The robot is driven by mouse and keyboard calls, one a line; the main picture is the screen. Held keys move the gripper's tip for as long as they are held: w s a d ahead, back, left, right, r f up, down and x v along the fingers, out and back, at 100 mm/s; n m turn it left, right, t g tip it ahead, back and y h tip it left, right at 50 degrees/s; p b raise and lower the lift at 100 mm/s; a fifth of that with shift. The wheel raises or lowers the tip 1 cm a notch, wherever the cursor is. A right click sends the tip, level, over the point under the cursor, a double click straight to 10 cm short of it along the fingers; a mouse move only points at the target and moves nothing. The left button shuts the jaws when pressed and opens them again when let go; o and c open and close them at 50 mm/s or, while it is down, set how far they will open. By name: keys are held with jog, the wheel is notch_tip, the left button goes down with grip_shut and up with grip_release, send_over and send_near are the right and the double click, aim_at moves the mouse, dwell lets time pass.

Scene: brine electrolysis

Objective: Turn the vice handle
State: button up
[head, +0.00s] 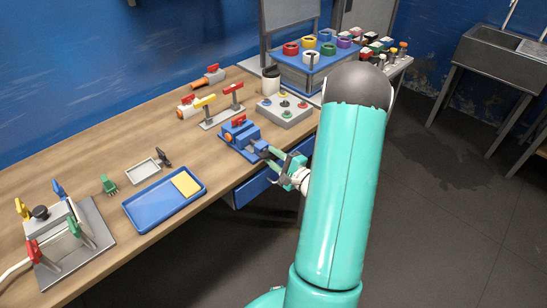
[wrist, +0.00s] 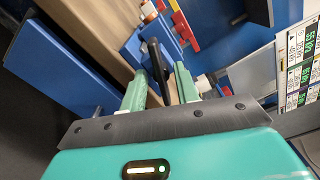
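The blue vice (head: 240,138) stands at the front edge of the wooden bench, with a red part on top. Its dark handle (wrist: 155,60) shows in the wrist view as a long bar; in the head view it is mostly lost beside my fingers. My gripper (head: 270,164) is at the front of the vice, just off the bench edge. In the wrist view its two green fingers (wrist: 160,74) stand apart, with the handle between them. Gaps show beside the handle, so the fingers look open around it. Whether either finger touches it is hard to tell.
A blue tray (head: 150,212) with a yellow block lies left of the vice. A grey box with coloured knobs (head: 285,122) and a stand with yellow and red levers (head: 221,118) are behind it. Blue drawers (head: 251,190) sit below the edge.

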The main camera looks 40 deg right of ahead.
jog(key=s, duration=1.3)
jog(key=shift+s+d, duration=0.15)
jog(key=shift+s, duration=0.05)
jog(key=w+a+r+n+g+y, duration=0.1)
jog(key=a+r+n+g+y, duration=0.25)
jog(key=a, duration=0.45)
jog(key=w+a+r+n+g+y, duration=0.25)
jog(key=a+n+g+y, duration=0.2)
jog(key=a, duration=0.35)
jog(key=a+r+n+g+y, duration=0.3)
jog(key=a+r+n+g, duration=0.15)
jog(key=a, duration=0.35)
jog(key=s+a+r+n+g+h, duration=0.2)
jog(key=s+a+n+g+h, duration=0.2)
jog(key=a+n+h, duration=0.15)
notch_tip(320, 180, up, 9)
jog(key=s+a+n+t+h, duration=0.1)
jog(key=n+t+h, duration=0.3)
jog(key=h, duration=0.2)
jog(key=shift+s+a+f, duration=0.15)
